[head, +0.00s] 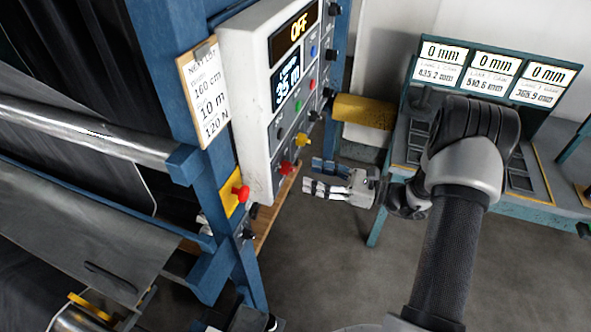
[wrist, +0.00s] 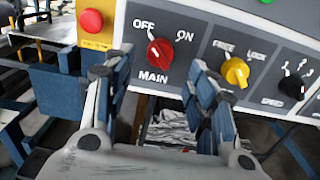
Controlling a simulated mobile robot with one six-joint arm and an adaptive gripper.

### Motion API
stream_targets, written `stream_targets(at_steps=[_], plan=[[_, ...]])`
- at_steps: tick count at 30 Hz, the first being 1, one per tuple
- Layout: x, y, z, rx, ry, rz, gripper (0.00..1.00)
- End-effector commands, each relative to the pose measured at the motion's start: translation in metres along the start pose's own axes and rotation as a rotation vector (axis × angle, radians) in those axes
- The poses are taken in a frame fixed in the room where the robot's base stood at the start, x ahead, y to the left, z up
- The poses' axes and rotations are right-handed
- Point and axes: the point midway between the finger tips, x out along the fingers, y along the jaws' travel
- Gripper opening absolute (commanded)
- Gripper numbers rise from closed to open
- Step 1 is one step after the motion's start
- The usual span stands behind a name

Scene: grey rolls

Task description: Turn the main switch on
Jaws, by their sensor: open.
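The main switch (wrist: 160,52) is a red knob on the grey panel, labelled MAIN, with OFF at upper left and ON at upper right. In the wrist view its pale pointer mark seems to lean toward OFF. In the head view the red knob (head: 286,168) sits at the bottom of the control box (head: 245,110), whose top display (head: 295,28) reads OFF. My gripper (head: 310,177) is open and empty, just right of the box. In the wrist view its two fingers (wrist: 165,88) stand either side of the red knob, seemingly short of it.
A yellow knob (wrist: 236,72) marked FREE and LOCK and a black SPEED knob (wrist: 291,86) sit right of the main switch. A red button (wrist: 91,21) on a yellow plate is at its left. A desk with three displays (head: 490,75) stands at right.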

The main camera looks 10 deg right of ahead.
Motion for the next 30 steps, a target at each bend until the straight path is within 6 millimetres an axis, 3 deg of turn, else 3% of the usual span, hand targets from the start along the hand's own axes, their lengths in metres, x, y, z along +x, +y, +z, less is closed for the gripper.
stream_targets(at_steps=[6,12,22,30], plan=[[0.041,0.001,0.000,0.000,0.001,0.003,0.52],[0.059,0.000,0.000,0.000,0.001,0.002,0.52],[0.062,0.000,0.000,0.000,0.001,0.000,0.52],[0.062,0.000,0.000,0.000,0.001,0.000,0.34]])
